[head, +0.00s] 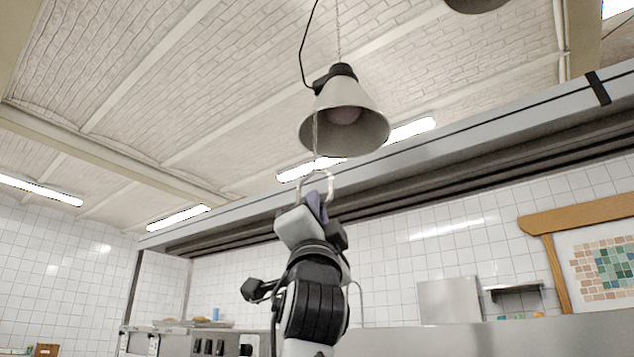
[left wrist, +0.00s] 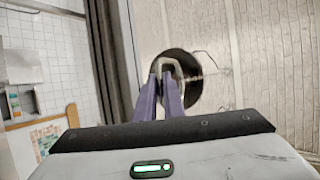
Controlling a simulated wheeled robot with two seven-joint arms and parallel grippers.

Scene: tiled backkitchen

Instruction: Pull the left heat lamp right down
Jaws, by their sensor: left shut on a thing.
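The left heat lamp (head: 343,112) is a pale cone-shaped shade with a bulb inside, hanging from a chain and a black cord under the ceiling. A thin cord runs down from it to a pale pull handle (head: 331,184). My left gripper (head: 316,199) is raised below the lamp, its purple fingers shut on this handle. In the left wrist view the fingers (left wrist: 159,96) close on the handle (left wrist: 168,62), with the dark underside of the lamp (left wrist: 190,92) behind them. My right gripper is in neither view.
Part of another lamp (head: 476,4) shows at the top right. A long metal hood edge (head: 440,157) crosses behind the arm. A counter with appliances (head: 205,342) stands at lower left, and a wood-framed board (head: 600,262) is at the right. The space around the lamp looks clear.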

